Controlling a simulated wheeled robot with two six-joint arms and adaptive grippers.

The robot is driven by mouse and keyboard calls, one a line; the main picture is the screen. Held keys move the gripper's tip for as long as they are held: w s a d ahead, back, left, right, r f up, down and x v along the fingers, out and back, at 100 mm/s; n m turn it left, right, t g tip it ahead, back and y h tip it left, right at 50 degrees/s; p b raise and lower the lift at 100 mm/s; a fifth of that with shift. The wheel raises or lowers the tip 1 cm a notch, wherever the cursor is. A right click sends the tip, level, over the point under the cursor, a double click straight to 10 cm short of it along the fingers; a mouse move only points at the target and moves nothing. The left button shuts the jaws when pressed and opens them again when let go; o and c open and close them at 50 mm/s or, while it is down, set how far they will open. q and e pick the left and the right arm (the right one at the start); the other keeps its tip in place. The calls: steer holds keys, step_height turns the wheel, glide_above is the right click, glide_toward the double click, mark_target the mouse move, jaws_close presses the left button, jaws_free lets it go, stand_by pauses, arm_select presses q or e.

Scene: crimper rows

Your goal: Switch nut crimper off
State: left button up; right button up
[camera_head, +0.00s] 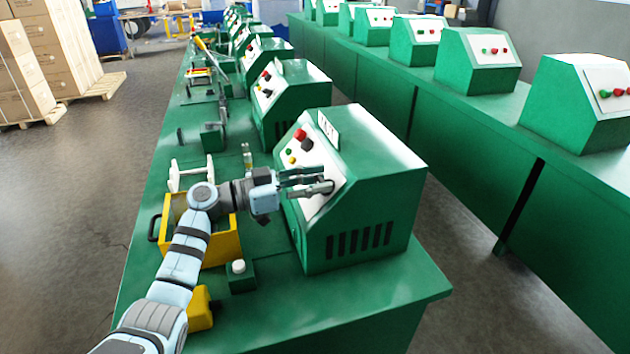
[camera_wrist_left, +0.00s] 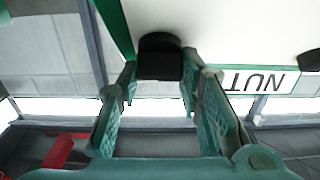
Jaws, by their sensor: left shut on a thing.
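The nearest green crimper (camera_head: 375,165) stands on the green bench, with a sloped white panel facing my left arm. My left gripper (camera_head: 327,179) is at the lower part of that panel. In the left wrist view its two fingers (camera_wrist_left: 159,85) are shut on a black switch knob (camera_wrist_left: 160,57), one on each side. The knob's turn position cannot be told. An upside-down label reading NUT (camera_wrist_left: 255,79) is to the right of the knob. My right gripper is not in view.
Red, black, green and yellow controls (camera_head: 300,146) sit higher on the panel. A yellow bin (camera_head: 222,250) is under my left arm, and a small white-capped green block (camera_head: 240,275) is beside it. More crimpers (camera_head: 285,100) line the bench behind. A second row (camera_head: 480,65) stands to the right.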

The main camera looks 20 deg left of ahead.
arm_select(q)
steer(key=shift+r+n+t+y+p, duration=0.25)
steer(key=shift+n+t+p, duration=0.25)
steer(key=shift+n+p, duration=0.3)
steer(key=n+t+y+p, duration=0.1)
steer(key=n+y+p, duration=0.1)
steer(key=n+p, duration=0.2)
steer(key=n+t+y+p, duration=0.1)
steer(key=n+y+p, duration=0.2)
steer(key=p, duration=0.3)
steer(key=n+t+y+p, duration=0.1)
steer(key=n+y+p, duration=0.2)
steer(key=n+p, duration=0.2)
steer(key=shift+s+d+r+p, duration=0.1)
steer(key=shift+r+p, duration=0.15)
steer(key=shift+p, duration=0.05)
steer(key=shift+f+n+y+p, duration=0.1)
steer(key=shift+n+y+p, duration=0.25)
steer(key=shift+n+y, duration=0.35)
steer(key=shift+f+n+y+p, duration=0.15)
steer(key=shift+n+y+p, duration=0.25)
steer(key=shift+n, duration=0.6)
steer(key=n+y, duration=0.1)
steer(key=n, duration=0.1)
steer(key=n+g+y, duration=0.1)
steer(key=n+y, duration=0.1)
steer(key=shift+g, duration=0.3)
steer(key=shift+n, duration=0.4)
steer(key=o, duration=1.2)
steer(key=shift+c, duration=0.2)
